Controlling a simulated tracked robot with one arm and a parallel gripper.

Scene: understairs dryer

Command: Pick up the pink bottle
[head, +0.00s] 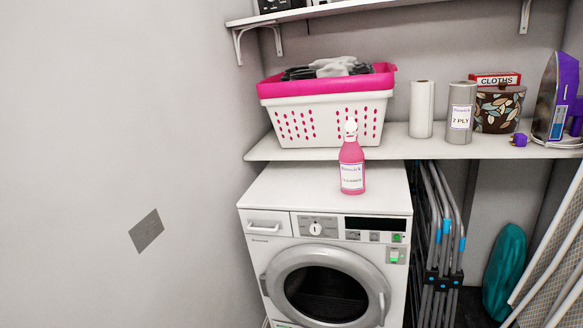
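The pink bottle (352,166) stands upright on the white top of the dryer (285,187), right of its middle and near the front. It has a white cap and a white label facing me. Its cap overlaps the lower right part of the laundry basket behind it in the picture. Nothing holds it. My gripper is not in view.
A shelf (400,150) behind and above the dryer holds a pink-and-white laundry basket (325,112), paper rolls (421,110), a patterned box (497,108) and a purple iron (556,98). Folded racks (440,240) stand right of the dryer. The dryer top left of the bottle is clear.

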